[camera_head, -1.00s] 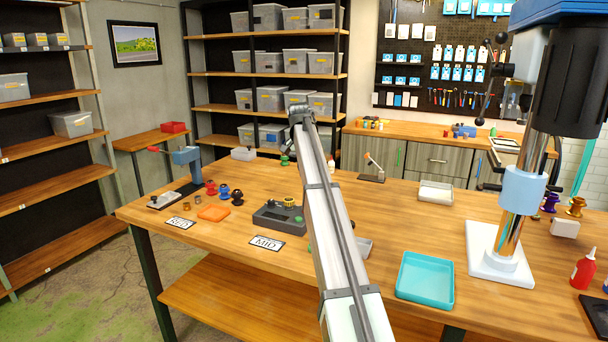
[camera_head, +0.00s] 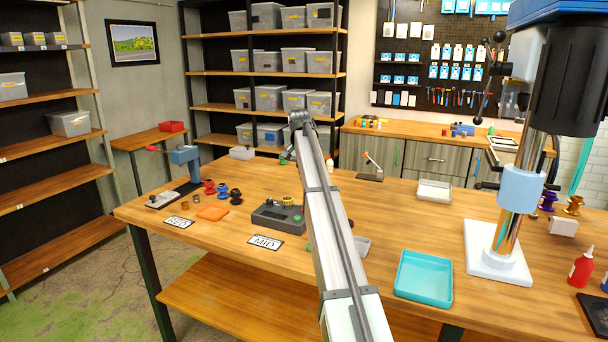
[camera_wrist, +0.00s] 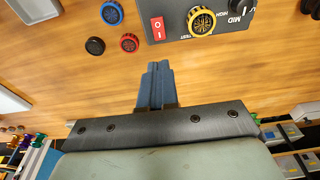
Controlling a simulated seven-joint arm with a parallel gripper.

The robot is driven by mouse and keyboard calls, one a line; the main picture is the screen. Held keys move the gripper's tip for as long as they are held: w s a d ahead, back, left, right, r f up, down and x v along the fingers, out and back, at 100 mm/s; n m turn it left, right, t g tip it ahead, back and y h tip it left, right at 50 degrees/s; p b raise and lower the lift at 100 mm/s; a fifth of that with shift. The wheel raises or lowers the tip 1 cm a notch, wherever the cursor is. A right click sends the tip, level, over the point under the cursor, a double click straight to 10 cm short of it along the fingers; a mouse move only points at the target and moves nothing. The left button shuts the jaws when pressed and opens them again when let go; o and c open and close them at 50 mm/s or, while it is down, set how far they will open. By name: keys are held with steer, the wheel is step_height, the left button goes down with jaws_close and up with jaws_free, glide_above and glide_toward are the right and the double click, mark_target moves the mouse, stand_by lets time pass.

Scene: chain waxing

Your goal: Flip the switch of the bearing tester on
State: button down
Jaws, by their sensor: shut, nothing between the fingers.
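The bearing tester (camera_head: 266,222) is a dark grey box on the wooden table, left of my arm in the head view. In the wrist view its body (camera_wrist: 176,33) is at the top edge. Its red rocker switch (camera_wrist: 158,27) sits at the left end, beside a yellow-ringed round part (camera_wrist: 201,21) and a black knob. The switch's on or off position is too small to tell. My gripper (camera_wrist: 157,66) is shut and empty, its blue-grey fingertips just below the switch in the picture and apparently apart from it. In the head view the fingers cannot be made out.
Blue (camera_wrist: 112,12), red (camera_wrist: 129,42) and black (camera_wrist: 95,46) round parts lie left of the tester. A teal tray (camera_head: 424,278) and a press stand right of my arm.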

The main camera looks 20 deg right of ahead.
steer(key=f, duration=0.3)
steer(key=w+d+f, duration=0.1)
steer(key=f, duration=0.6)
steer(key=shift+w+d+f, duration=0.2)
steer(key=shift+f, duration=0.2)
steer(key=shift+d+f, duration=0.1)
steer(key=shift+f, duration=0.25)
steer(key=shift+s+a, duration=0.55)
steer(key=shift+a, duration=0.05)
steer(key=shift+r, duration=0.2)
